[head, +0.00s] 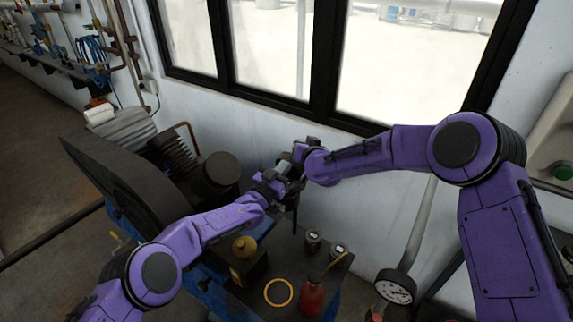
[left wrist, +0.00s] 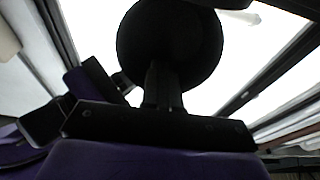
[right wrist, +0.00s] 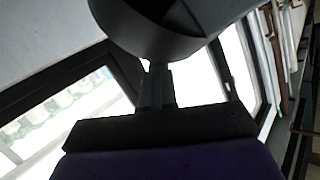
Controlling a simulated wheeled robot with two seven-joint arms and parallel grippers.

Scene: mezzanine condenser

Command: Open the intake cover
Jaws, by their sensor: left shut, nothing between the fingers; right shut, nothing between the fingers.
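I cannot pick out the intake cover with certainty. A dark round part (left wrist: 170,45) stands just beyond my left fingertips in the left wrist view. In the right wrist view a dark hollow cylinder (right wrist: 150,28) stands just beyond my right fingertips. I cannot tell whether the fingers touch these parts. My left gripper (head: 281,178) and right gripper (head: 301,154) are close together below the window, right of a dark compressor cylinder (head: 220,172). Both are shut and empty. They hide much of what lies between them; a thin dark post (head: 295,215) shows below.
A pressure gauge (head: 395,287) stands right. A window (head: 320,70) is behind.

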